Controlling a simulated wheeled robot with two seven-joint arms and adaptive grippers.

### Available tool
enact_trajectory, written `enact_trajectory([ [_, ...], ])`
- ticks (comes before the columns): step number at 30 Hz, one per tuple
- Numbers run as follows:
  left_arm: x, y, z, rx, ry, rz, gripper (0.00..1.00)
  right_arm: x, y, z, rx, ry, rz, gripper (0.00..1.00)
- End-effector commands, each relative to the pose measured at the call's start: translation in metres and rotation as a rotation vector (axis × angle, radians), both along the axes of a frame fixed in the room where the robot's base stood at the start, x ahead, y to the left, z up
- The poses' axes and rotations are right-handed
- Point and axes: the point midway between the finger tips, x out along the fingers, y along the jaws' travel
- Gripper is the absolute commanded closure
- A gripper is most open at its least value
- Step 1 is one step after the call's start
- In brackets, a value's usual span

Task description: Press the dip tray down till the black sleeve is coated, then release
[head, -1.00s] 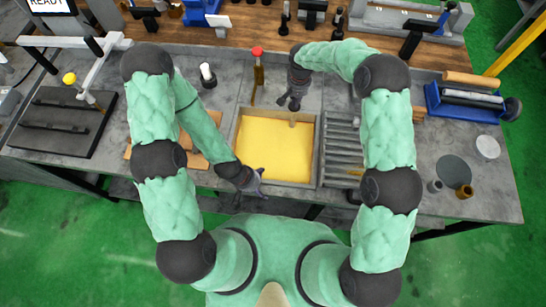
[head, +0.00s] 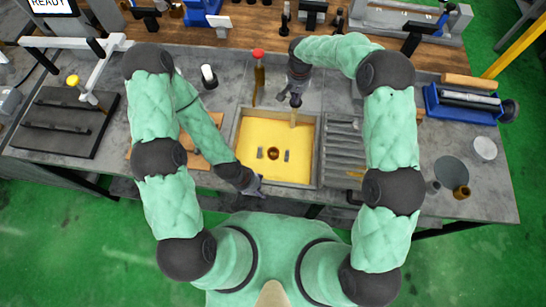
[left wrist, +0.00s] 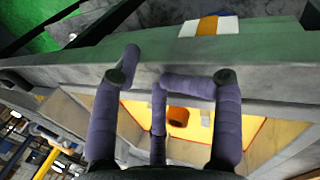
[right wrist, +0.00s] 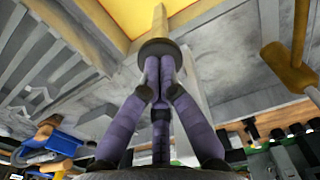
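The dip tray (head: 236,150) is a square frame around bright yellow fluid. A brown-orange ring with a dark centre, taken to be the sleeve (head: 273,154), shows in the fluid between two small grey posts. In the left wrist view the sleeve (left wrist: 178,117) looks orange-brown, not black. A tan handle rod (head: 293,117) rises at the tray's back edge; its dark round cap (right wrist: 158,50) shows in the right wrist view. My right gripper (head: 296,99) is shut, fingertips together at this cap; contact is unclear. My left gripper (head: 255,188) is open and empty by the tray's front edge.
A slatted grey rack (head: 342,150) adjoins the tray's right side. A red-topped amber tool (head: 258,75) and a white-topped black piece (head: 208,76) stand behind. A black plate (head: 62,122) lies at left, and a blue roller stand (head: 463,103) at right.

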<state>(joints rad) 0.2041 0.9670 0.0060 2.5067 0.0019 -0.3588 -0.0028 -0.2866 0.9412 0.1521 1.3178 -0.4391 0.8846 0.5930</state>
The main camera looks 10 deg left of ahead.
Motion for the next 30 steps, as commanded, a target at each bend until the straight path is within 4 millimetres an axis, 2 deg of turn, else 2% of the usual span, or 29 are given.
enact_trajectory([
  [1,0.005,0.001,0.002,0.003,-0.013,0.002,0.60,0.000,0.000,0.003,0.000,0.000,0.000,1.00],
  [21,0.013,0.002,0.016,0.005,-0.030,0.007,0.60,0.000,0.000,0.032,0.000,-0.001,-0.001,1.00],
  [30,0.011,0.002,0.021,0.004,-0.025,0.006,0.60,0.001,0.000,0.045,0.000,-0.001,-0.001,1.00],
])
